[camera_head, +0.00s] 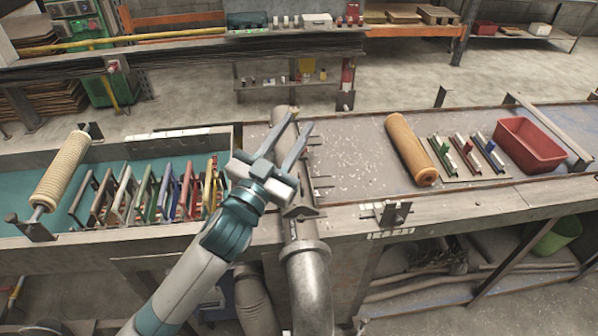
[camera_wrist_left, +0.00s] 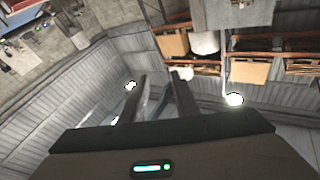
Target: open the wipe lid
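My left gripper (camera_head: 298,123) reaches over the bench from below. Its two fingers point up and stand apart, with nothing between them. In the left wrist view the fingers (camera_wrist_left: 158,80) also stand apart, against a background of walls and shelves. A grey metal pipe (camera_head: 308,275) runs up behind and beside the gripper. I cannot make out a wipe container or its lid in either view. My right gripper is not in view.
The bench holds a rack of coloured frames (camera_head: 165,190), a pale roller (camera_head: 62,168), a tan roll (camera_head: 408,148), a small rack of tools (camera_head: 465,155) and a red bin (camera_head: 530,143). Bare bench (camera_head: 352,150) lies right of the gripper. A shelf unit (camera_head: 290,82) stands behind.

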